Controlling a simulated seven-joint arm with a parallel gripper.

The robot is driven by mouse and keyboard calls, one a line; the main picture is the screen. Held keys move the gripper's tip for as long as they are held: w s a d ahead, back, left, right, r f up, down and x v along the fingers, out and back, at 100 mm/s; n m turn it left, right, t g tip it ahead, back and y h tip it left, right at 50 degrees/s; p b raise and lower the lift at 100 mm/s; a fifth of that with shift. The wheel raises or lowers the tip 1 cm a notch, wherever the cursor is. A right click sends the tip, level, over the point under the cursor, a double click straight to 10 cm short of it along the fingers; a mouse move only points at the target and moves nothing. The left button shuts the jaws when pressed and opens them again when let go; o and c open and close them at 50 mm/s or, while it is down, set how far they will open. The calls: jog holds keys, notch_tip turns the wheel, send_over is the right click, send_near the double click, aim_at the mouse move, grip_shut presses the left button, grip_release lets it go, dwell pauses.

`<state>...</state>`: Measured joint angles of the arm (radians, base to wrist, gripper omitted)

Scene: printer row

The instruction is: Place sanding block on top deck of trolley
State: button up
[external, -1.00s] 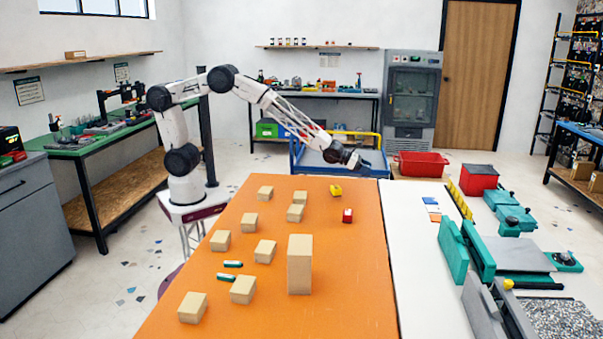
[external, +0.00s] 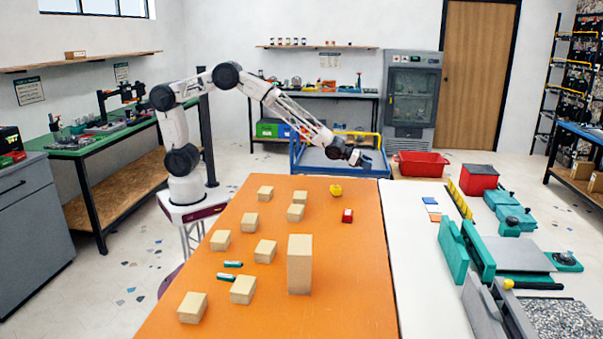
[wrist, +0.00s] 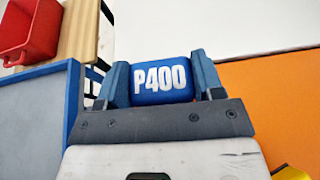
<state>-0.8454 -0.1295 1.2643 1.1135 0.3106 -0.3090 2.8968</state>
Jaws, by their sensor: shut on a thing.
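The sanding block (wrist: 162,80) is blue with white "P400" lettering and sits between my gripper's two fingers in the wrist view. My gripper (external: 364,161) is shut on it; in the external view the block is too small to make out. The trolley (external: 312,158) is blue with a yellow handle, behind the far end of the orange table. In the external view my gripper appears over the trolley's right part; its height above the deck is hard to tell. In the wrist view the trolley's blue edge (wrist: 70,95) lies left of my gripper.
The orange table (external: 345,270) holds several wooden blocks, a tall wooden block (external: 300,265), a yellow item (external: 336,190) and a red item (external: 347,216). A white counter (external: 415,270) adjoins on the right. A red bin (external: 421,165) stands right of the trolley.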

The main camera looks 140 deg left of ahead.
jog(key=s+a+f, duration=0.1)
jog(key=s+a, duration=0.8)
jog(key=s, duration=0.4)
jog(key=s+a+f, duration=0.1)
jog(key=s+a, duration=0.9)
jog(key=s, duration=0.4)
jog(key=shift+a+n, duration=0.25)
jog(key=shift+n, duration=0.05)
jog(key=shift+f, duration=0.1)
jog(key=shift+f, duration=3)
jog(key=shift+f, duration=1.9)
jog(key=shift+f, duration=0.15)
jog(key=o, duration=0.9)
